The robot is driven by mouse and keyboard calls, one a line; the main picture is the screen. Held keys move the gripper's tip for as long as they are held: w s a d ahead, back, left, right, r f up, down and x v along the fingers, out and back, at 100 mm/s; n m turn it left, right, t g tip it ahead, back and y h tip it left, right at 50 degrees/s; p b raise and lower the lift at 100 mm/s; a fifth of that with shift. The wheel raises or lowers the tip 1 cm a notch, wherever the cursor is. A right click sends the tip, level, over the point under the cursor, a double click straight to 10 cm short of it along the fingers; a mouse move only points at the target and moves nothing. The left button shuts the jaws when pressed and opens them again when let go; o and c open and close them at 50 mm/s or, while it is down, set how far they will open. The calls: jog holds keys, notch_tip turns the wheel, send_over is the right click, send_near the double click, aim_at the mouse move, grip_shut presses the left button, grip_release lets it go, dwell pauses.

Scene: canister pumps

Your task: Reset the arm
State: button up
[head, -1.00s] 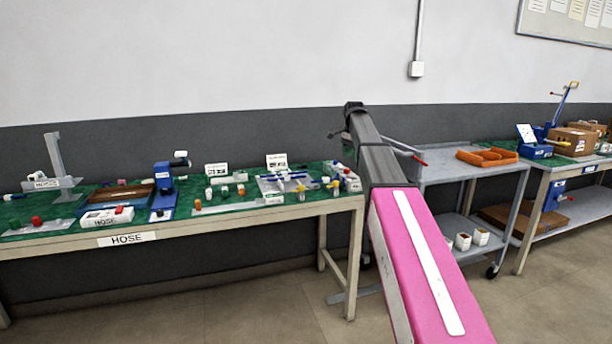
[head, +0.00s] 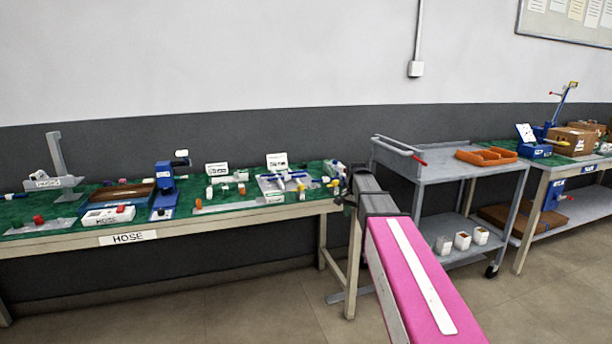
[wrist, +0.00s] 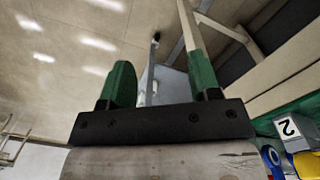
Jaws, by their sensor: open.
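My arm (head: 412,265), pink with a white strip and a dark far end, reaches from the bottom of the head view up to the right end of the left table (head: 225,223). Its far end is folded down, and my gripper is not clearly visible there. In the wrist view my gripper (wrist: 160,75) has two green fingers standing well apart with nothing between them. Beyond the fingers are floor and table legs, with no object touching them.
The left table carries a green mat, a blue pump (head: 164,190) and several small parts. A grey cart (head: 455,172) with an orange tray (head: 486,156) stands just right of my arm. A second table (head: 570,163) stands far right. Floor (head: 240,318) is open in front.

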jog(key=s+f+n, duration=0.4)
jog(key=s+f, duration=0.5)
jog(key=s, duration=0.3)
jog(key=s+f+n, duration=0.3)
jog(key=s+f, duration=0.7)
jog(key=s, duration=0.3)
jog(key=shift+s+f+n, duration=0.2)
jog(key=shift+s+n, duration=0.1)
jog(key=shift+n, duration=0.1)
